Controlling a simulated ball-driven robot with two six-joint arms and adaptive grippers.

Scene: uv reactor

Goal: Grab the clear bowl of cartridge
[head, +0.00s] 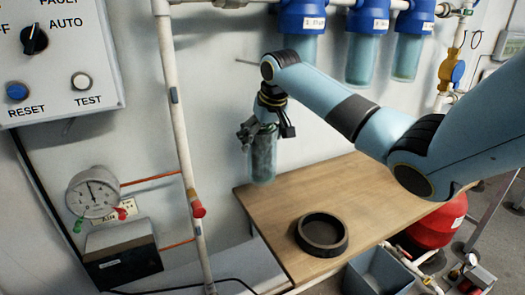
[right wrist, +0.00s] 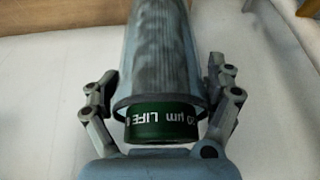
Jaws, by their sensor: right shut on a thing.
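The clear bowl (head: 263,165) with a grey, dirty-looking cartridge inside hangs upright in the head view, in front of the wall and above the back left part of the wooden table. My right gripper (head: 262,127) is shut on its upper end. In the right wrist view the bowl (right wrist: 165,45) runs away from the palm, with a finger on each side. The cartridge's green end cap (right wrist: 160,122), with white lettering partly reading "µm LIFE", shows at the bowl's near end. My left gripper is not in view.
The wooden table (head: 365,185) is mostly bare and carries a dark round ring-shaped holder (head: 322,233) near its front. Several blue filter housings (head: 302,14) hang on the wall above. A white pipe (head: 178,110) stands left of the bowl. A grey bin (head: 380,272) is below the table.

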